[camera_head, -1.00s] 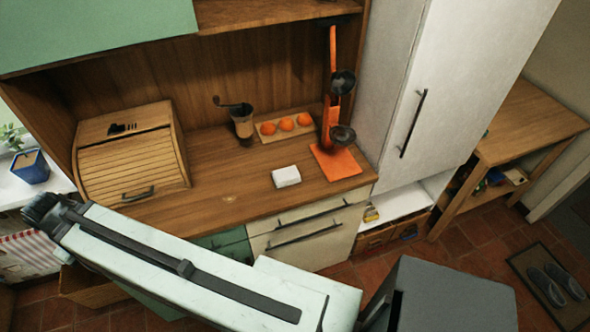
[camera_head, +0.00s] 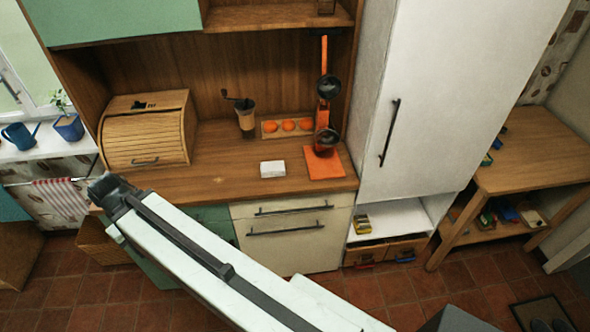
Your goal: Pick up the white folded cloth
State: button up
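The white folded cloth (camera_head: 272,169) lies flat on the wooden counter (camera_head: 225,187), near its front edge and left of the orange stand. My gripper (camera_head: 104,187) is at the left, at the end of my pale arm, in front of the counter's left part. It is well to the left of the cloth and apart from it. Its fingers are dark and small in the picture, so I cannot tell whether they are open or shut.
On the counter stand a wooden bread box (camera_head: 147,130), a hand grinder (camera_head: 245,117), a tray of oranges (camera_head: 288,127) and an orange juicer stand (camera_head: 325,163). A tall white cabinet (camera_head: 440,90) rises at the right. The counter left of the cloth is clear.

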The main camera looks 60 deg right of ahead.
aim_at(272, 168)
jog(key=u, duration=0.15)
jog(key=i, duration=0.95)
jog(key=z, duration=0.05)
